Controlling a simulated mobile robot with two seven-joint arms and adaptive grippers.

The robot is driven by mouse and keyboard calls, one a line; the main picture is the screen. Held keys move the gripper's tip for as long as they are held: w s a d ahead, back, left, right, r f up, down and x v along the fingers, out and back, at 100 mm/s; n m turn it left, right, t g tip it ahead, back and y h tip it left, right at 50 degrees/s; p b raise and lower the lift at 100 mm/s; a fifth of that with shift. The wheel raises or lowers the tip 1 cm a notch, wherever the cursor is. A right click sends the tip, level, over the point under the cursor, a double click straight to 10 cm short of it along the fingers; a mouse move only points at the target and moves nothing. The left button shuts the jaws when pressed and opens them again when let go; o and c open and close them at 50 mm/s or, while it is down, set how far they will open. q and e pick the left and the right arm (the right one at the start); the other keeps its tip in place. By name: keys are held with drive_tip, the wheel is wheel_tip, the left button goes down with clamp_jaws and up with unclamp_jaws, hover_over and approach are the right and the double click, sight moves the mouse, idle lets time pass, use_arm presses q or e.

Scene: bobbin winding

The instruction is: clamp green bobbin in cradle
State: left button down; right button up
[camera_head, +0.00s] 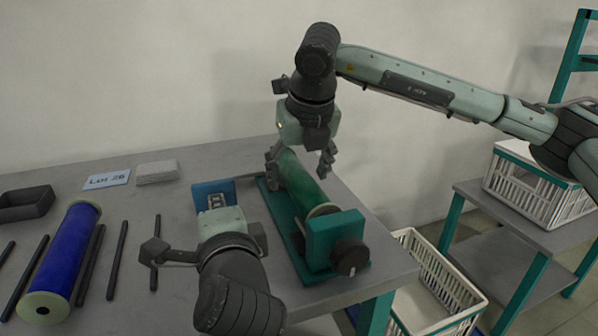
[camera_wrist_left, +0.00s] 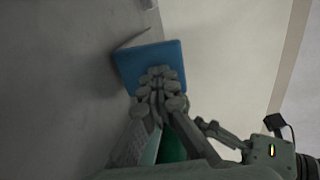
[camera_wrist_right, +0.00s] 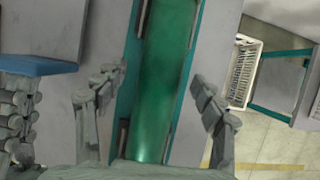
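The green bobbin (camera_head: 302,183) lies lengthwise in the teal cradle (camera_head: 335,232), which has a dark knob (camera_head: 350,257) on its near end block. My right gripper (camera_head: 299,165) is over the far part of the bobbin. In the right wrist view my right gripper (camera_wrist_right: 158,98) is open, its fingers apart on either side of the green bobbin (camera_wrist_right: 166,75). My left gripper (camera_head: 213,201) is left of the cradle, in front of a blue item (camera_head: 200,190). In the left wrist view my left gripper's fingers (camera_wrist_left: 160,78) are together, overlapping the blue item (camera_wrist_left: 130,65); no grasp shows.
A blue bobbin (camera_head: 66,255) lies among several dark rods (camera_head: 117,260) on the table's left. A dark tray (camera_head: 25,203), lot card (camera_head: 107,180) and grey stack (camera_head: 157,172) are behind. White baskets (camera_head: 432,290) (camera_head: 530,190) stand at the right.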

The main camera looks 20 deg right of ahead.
wheel_tip(320, 180, up, 9)
drive_tip(key=shift+f, duration=0.1)
idle(0.6)
use_arm(q)
drive_tip(key=shift+s, duration=0.1)
drive_tip(key=shift+s+d+p, duration=0.1)
drive_tip(key=shift+s+p, duration=1.25)
drive_tip(key=shift+s, duration=2.05)
use_arm(e)
drive_tip(key=shift+r, duration=1.3)
use_arm(q)
drive_tip(key=s, duration=0.3)
drive_tip(key=s+r, duration=0.1)
drive_tip(key=s, duration=0.3)
drive_tip(key=shift+s+d+r, duration=0.1)
drive_tip(key=shift+d+r, duration=0.05)
drive_tip(key=shift+r, duration=0.05)
drive_tip(key=shift+s, duration=0.2)
